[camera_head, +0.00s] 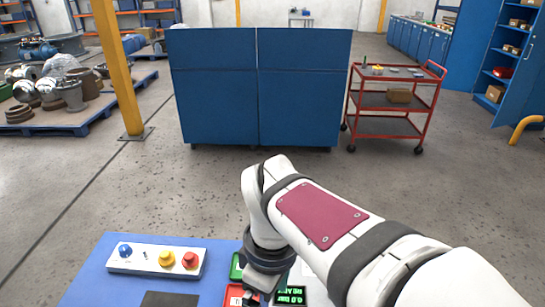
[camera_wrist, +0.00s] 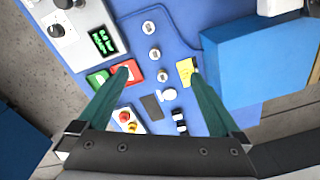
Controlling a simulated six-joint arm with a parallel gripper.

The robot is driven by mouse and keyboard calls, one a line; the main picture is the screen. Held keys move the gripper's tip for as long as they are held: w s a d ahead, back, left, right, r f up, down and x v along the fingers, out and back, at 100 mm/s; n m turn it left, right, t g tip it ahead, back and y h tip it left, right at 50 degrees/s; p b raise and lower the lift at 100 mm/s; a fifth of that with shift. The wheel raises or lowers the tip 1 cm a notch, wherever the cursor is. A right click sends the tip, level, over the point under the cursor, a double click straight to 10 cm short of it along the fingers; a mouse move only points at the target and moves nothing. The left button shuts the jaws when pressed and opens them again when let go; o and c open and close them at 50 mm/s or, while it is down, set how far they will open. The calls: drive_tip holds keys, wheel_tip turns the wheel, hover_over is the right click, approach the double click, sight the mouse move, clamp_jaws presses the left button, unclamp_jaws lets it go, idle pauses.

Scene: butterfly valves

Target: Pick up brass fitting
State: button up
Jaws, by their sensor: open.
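My gripper (camera_wrist: 160,73) is open in the wrist view, with two long green fingers spread wide over the blue work surface (camera_wrist: 215,118). The left fingertip overlaps a red panel; the right one overlaps a small yellow item (camera_wrist: 185,68). Several small round silver pieces, one of them a middle piece (camera_wrist: 154,54), stand in a row between the fingers. A whitish piece (camera_wrist: 168,94) is below them. I cannot tell which piece, if any, is the brass fitting. In the head view my gripper (camera_head: 262,290) is at the bottom edge, partly cut off.
A button box (camera_head: 155,260) with blue, yellow and red buttons is on the left. A dark flat plate (camera_head: 170,299) is in front of it. A green-lit display (camera_wrist: 103,40) and a blue box (camera_wrist: 255,65) flank the pieces. A red cart (camera_head: 393,100) and blue cabinets (camera_head: 215,90) stand farther back.

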drive_tip(key=s+d+f+m+y, duration=0.1)
drive_tip(key=s+d+m, duration=0.6)
drive_tip(key=m, duration=0.5)
drive_tip(key=shift+s+f, duration=0.3)
drive_tip(key=shift+s, duration=0.35)
drive_tip(key=s+m, duration=0.1)
drive_tip(key=m, duration=0.1)
drive_tip(key=s+d+f+m, duration=0.1)
drive_tip(key=m, duration=0.1)
drive_tip(key=s+f+m, duration=0.1)
drive_tip(key=s+m, duration=0.1)
drive_tip(key=shift+s+d, duration=0.1)
drive_tip(key=shift+d, duration=0.1)
drive_tip(key=shift+c, duration=1)
drive_tip(key=shift+s+m, duration=0.15)
drive_tip(key=shift+m, duration=0.15)
drive_tip(key=shift+c, duration=1.2)
